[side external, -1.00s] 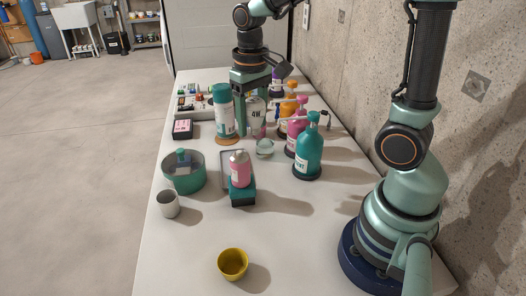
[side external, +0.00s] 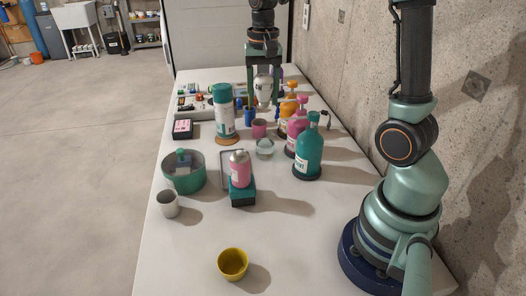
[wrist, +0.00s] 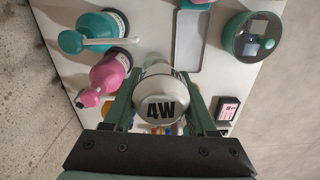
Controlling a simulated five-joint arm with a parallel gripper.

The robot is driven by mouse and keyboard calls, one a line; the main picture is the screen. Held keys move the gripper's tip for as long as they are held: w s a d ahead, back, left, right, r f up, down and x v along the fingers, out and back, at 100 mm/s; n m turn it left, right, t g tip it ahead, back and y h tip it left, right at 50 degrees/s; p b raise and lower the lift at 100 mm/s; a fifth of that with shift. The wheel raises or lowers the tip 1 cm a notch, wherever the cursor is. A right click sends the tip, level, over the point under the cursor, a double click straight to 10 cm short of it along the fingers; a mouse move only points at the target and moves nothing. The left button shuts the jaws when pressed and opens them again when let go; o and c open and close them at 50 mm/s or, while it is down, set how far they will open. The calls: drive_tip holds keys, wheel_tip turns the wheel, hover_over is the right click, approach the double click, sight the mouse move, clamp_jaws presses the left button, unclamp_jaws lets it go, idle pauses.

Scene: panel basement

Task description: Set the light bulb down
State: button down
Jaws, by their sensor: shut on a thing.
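The light bulb (side external: 265,87) is white and silvery, held upright toward the far end of the table.
A blue cup (side external: 249,116) and pink cup (side external: 259,128) stand in front of the bulb. The table's near part around a yellow cup (side external: 232,264) is mostly clear.

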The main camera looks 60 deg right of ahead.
sight(265, 165)
drive_tip(key=shift+w+d+m, duration=0.1)
drive_tip(key=shift+d+m, duration=0.4)
drive_tip(key=shift+d, duration=0.05)
wheel_tip(265, 165, down, 20)
drive_tip(key=shift+d+r, duration=0.1)
drive_tip(key=shift+c, duration=1)
unclamp_jaws()
wheel_tip(265, 165, up, 11)
drive_tip(key=shift+r, duration=0.55)
drive_tip(key=shift+c, duration=1.2)
